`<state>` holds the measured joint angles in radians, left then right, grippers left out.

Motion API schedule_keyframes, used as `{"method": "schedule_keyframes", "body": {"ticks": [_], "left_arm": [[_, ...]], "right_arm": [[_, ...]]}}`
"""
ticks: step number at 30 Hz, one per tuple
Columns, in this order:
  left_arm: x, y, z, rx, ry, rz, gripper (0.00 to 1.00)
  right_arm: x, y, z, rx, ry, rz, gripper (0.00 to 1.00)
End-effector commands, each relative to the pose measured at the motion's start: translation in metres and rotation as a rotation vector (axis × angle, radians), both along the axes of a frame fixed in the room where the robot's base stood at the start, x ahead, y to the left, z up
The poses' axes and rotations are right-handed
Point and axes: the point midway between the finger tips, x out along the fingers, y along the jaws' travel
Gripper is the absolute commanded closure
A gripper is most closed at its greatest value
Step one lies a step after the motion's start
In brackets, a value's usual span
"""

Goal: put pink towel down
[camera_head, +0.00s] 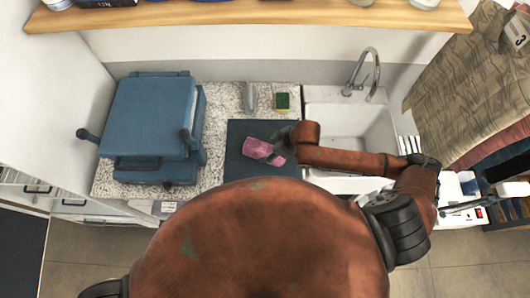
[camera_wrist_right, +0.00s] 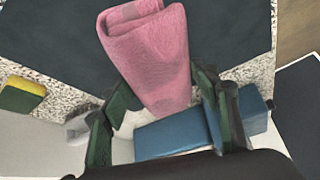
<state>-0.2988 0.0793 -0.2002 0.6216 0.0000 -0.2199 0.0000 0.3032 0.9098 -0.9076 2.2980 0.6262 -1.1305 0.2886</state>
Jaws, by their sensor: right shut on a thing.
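The pink towel (camera_head: 257,148) is a folded, rolled cloth over the dark mat (camera_head: 236,172) on the speckled counter. My right gripper (camera_head: 277,148) reaches in from the right and is shut on the towel. In the right wrist view the towel (camera_wrist_right: 150,55) sits between the two green-and-black fingers of the gripper (camera_wrist_right: 160,105), with its rolled end pointing away. The dark mat (camera_wrist_right: 215,25) shows beyond it. I cannot tell whether the towel's lower end touches the mat. My left gripper is not in view.
A blue press-like machine (camera_head: 150,115) stands left of the mat. A yellow-green sponge (camera_head: 282,102) and a grey upright object (camera_head: 250,97) stand behind it. The white sink (camera_head: 345,125) with a faucet (camera_head: 365,72) is right. The mat's left part is bare. Clothes (camera_head: 465,95) hang far right.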

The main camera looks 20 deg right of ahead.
Motion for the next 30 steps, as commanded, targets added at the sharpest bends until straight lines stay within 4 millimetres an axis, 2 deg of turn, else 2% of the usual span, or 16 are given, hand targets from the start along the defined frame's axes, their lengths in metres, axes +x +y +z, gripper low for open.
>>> {"method": "schedule_keyframes", "body": {"ticks": [8, 12, 15, 26, 27, 30], "left_arm": [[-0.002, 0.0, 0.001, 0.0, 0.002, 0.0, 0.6], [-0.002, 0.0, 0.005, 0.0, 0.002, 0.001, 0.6], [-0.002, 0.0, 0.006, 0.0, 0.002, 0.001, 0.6], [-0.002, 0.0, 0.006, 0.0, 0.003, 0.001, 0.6], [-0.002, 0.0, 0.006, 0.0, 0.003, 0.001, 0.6], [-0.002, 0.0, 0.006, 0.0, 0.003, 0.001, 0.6]], "right_arm": [[0.017, 0.005, -0.021, 0.001, -0.001, 0.0, 0.69], [0.016, 0.004, -0.041, 0.0, 0.002, 0.0, 0.69], [0.016, 0.004, -0.049, 0.001, 0.001, 0.0, 0.69], [0.016, 0.004, -0.054, 0.0, 0.0, 0.001, 0.69], [0.016, 0.004, -0.054, 0.0, 0.0, 0.002, 0.43], [0.016, 0.004, -0.054, 0.0, 0.0, 0.002, 0.36]]}}
